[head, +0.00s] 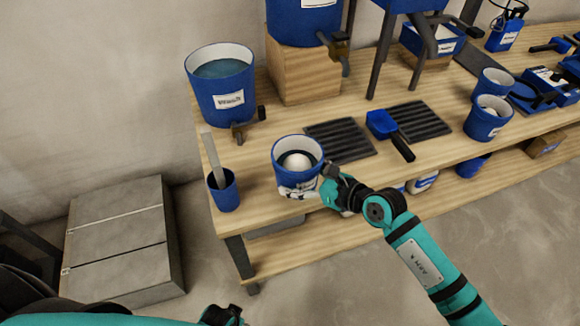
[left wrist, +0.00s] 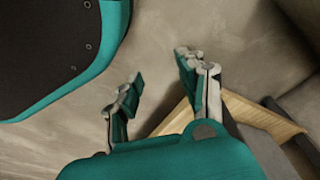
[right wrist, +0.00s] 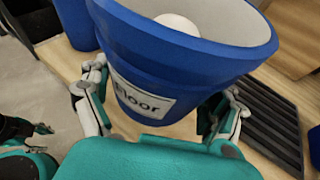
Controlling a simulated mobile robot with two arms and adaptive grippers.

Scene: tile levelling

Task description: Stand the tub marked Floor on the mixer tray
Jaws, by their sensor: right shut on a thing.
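The blue tub marked Floor (right wrist: 190,45) fills the right wrist view, its white label facing my right gripper (right wrist: 162,100). The gripper's fingers are shut on either side of it. In the head view this tub (head: 288,150), with a white round thing inside, is upright at the table's front left. I cannot tell whether its base touches the table. Two dark ribbed trays lie behind and right of it: a nearer one (head: 335,142) and a farther one (head: 432,120). Neither shows a readable name. My left gripper (left wrist: 160,85) is open and empty, away from the tabletop.
A blue cup with a trowel (head: 224,192) stands left of the tub. The Wash bucket (head: 222,90) is behind. A blue scoop (head: 382,124) lies at the farther ribbed tray. Two more blue tubs (head: 482,128) stand to the right. The nearer ribbed tray looks bare.

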